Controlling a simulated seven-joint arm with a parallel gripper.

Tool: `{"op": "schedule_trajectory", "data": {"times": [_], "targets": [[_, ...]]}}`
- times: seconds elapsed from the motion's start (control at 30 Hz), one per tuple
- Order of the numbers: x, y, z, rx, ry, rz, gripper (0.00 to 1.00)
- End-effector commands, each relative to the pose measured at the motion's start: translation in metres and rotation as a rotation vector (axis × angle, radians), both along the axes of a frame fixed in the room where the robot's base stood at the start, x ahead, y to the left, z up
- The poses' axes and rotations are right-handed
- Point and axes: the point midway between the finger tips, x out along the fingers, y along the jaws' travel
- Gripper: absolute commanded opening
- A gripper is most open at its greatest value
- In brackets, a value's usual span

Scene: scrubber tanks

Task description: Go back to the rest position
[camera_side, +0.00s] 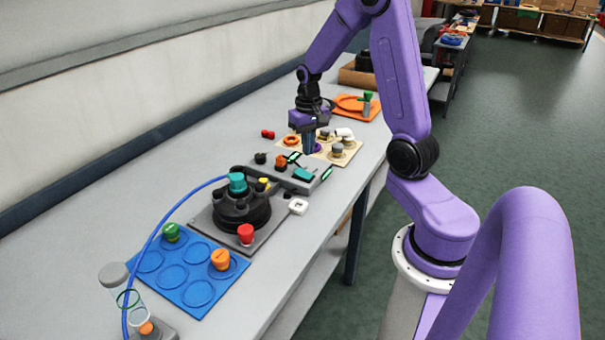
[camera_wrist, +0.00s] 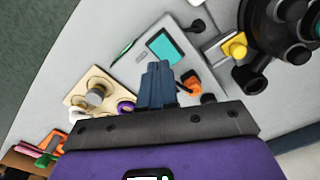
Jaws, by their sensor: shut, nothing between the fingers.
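My gripper (camera_side: 309,143) points down above the bench, over the near edge of the beige board and close to the grey control box. Its blue fingers are together with nothing between them. In the wrist view the shut fingers (camera_wrist: 157,82) appear in front of the control box (camera_wrist: 168,55), which has a teal screen. The height of the fingertips above the board is hard to tell. The beige board (camera_side: 345,155) carries an orange ring, a purple ring and several knob-like parts, partly hidden by the gripper.
A dark round tank unit (camera_side: 241,208) with a teal cap stands nearer on the bench. A blue tray (camera_side: 186,272) holds a green and an orange cap. A clear cylinder (camera_side: 120,285) with a blue hose stands at front left. An orange tray (camera_side: 358,106) lies behind the board.

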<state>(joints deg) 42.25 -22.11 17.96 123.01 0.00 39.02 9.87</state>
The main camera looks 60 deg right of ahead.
Motion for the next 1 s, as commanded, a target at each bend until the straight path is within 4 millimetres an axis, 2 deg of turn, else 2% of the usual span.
{"op": "schedule_trajectory", "data": {"times": [0.27, 0.37, 0.47, 0.67, 0.87, 1.0], "targets": [[0.0, 0.001, 0.0, 0.0, 0.0, 0.002, 0.0], [0.001, 0.008, 0.003, -0.001, -0.001, 0.031, 0.0], [0.001, 0.029, 0.008, -0.001, -0.003, 0.108, 0.0], [-0.011, 0.094, 0.025, -0.002, -0.008, 0.362, 0.0], [-0.039, 0.153, 0.04, -0.001, -0.013, 0.625, 0.0], [-0.067, 0.187, 0.049, 0.0, -0.017, 0.811, 0.0]]}}
